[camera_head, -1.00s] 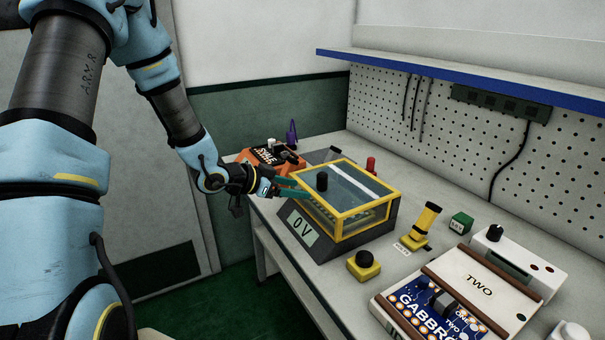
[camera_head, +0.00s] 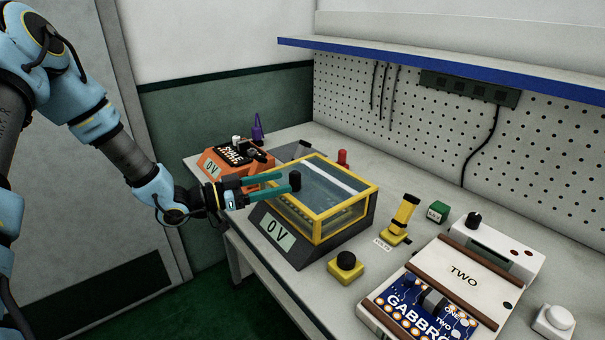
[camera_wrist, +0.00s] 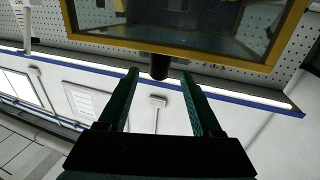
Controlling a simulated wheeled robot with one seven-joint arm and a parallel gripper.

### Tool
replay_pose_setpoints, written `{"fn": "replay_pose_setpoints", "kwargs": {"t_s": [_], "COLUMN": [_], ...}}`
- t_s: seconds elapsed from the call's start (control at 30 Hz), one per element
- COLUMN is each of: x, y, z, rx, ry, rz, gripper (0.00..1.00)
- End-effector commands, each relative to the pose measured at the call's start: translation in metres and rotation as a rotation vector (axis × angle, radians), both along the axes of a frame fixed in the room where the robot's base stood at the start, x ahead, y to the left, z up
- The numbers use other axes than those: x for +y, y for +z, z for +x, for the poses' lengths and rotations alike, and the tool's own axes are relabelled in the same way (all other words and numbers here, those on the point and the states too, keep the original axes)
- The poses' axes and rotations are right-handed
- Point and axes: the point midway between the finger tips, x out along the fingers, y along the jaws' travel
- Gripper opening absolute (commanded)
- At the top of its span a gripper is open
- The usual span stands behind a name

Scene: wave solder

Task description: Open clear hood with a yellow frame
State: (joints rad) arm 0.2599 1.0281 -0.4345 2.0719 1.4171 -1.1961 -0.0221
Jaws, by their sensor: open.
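The clear hood with a yellow frame (camera_head: 316,222) lies closed over a dark-grey machine (camera_head: 294,252) whose front display reads "0 V". A black knob (camera_head: 295,180) stands up from the hood near its left side. My gripper (camera_head: 286,182) is open beside that knob, its two green fingers reaching toward it from the left. In the wrist view, the knob (camera_wrist: 159,67) appears just beyond and between the open fingertips (camera_wrist: 160,74), with the yellow frame (camera_wrist: 180,44) behind it. I cannot tell whether a finger touches the knob.
An orange device (camera_head: 226,165) stands behind my gripper. A yellow button box (camera_head: 346,265), a yellow cylinder holder (camera_head: 401,220) and a green cube (camera_head: 438,211) sit right of the machine. A white fixture with a blue board (camera_head: 424,305) is at the front right.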

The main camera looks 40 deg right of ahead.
Motion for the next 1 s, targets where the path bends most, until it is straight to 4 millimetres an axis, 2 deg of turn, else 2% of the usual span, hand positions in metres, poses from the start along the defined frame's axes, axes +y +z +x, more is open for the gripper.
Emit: {"fn": "replay_pose_setpoints", "kwargs": {"t_s": [0.2,0.43,0.6,0.83,0.87,1.0], "x": [-0.04,-0.069,-0.076,-0.077,-0.077,-0.077], "y": [0.003,0.001,0.0,0.0,0.0,0.0], "z": [-0.014,-0.023,-0.025,-0.025,-0.025,-0.025], "rx": [0.001,0.001,0.001,0.001,0.001,0.001], "ry": [-0.002,0.0,0.001,0.002,0.002,0.002], "rz": [0.001,0.003,0.003,0.003,0.003,0.003], "gripper": [0.66,0.66,0.66,0.66,0.65,0.49]}}
